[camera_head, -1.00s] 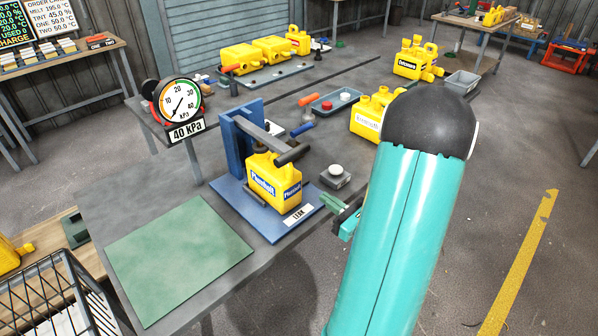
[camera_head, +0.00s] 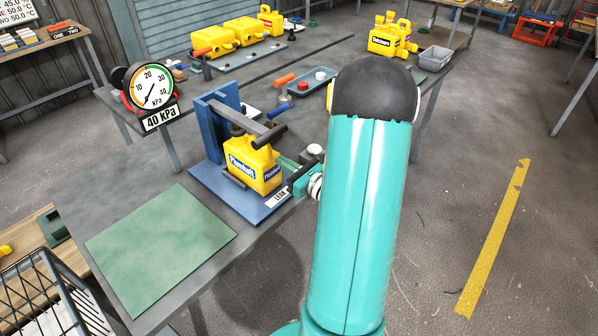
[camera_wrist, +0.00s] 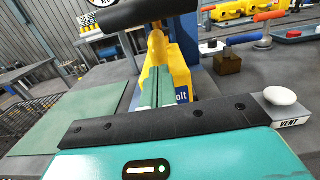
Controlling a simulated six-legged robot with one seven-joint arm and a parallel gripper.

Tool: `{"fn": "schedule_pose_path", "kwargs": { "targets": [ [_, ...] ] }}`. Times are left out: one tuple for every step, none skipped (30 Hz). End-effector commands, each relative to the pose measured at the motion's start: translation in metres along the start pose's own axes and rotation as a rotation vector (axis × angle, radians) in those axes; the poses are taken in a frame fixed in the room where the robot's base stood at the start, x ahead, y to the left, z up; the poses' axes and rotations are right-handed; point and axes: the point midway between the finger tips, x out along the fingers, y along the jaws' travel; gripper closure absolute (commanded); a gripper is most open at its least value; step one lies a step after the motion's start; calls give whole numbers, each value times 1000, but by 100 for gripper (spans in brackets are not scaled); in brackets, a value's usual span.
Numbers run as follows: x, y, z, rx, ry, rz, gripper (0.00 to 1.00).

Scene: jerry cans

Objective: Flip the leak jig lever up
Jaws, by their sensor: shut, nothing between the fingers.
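The blue leak jig (camera_head: 213,150) stands on the bench with a yellow can (camera_head: 243,160) upright inside it. Its lever, a grey bar with a dark round handle (camera_head: 270,135), lies down over the can's top. In the wrist view the handle (camera_wrist: 130,13) crosses the top of the picture, and the can (camera_wrist: 187,63) is partly hidden behind my fingers. My gripper (camera_head: 286,163) is at the jig's right side, its green fingers pointing at the can. In the wrist view the fingers (camera_wrist: 163,78) are together and empty, below the handle; contact cannot be told.
A white-topped VENT button (camera_wrist: 282,97) is close on the right of my gripper. A pressure gauge (camera_head: 150,88) marked 40 kPa stands behind the jig. A green mat (camera_head: 160,245) lies clear at the front left. A blue tray (camera_head: 312,82) is behind.

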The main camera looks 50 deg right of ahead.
Motion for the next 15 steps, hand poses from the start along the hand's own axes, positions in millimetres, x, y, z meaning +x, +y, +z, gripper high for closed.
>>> {"fn": "schedule_pose_path", "kwargs": {
  "targets": [
    [11,2,0,1,-1,5,100],
    [14,1,3,-1,-2,3,100],
    [14,0,12,-4,-3,0,100],
    [15,0,17,-4,-2,0,100],
    [16,1,21,-4,-3,1,100],
    [17,1,26,-3,-2,1,100],
    [18,1,29,-3,-2,1,100],
    [19,1,32,-3,-1,1,100],
    [19,1,34,-1,-1,1,100],
    [20,1,36,0,-1,1,100],
    [20,1,37,0,-1,1,100],
    [20,1,38,0,-1,1,100],
    [20,1,39,0,-1,1,100],
    [20,1,39,0,0,1,100],
    [20,1,39,0,0,1,100]
  ]
}}
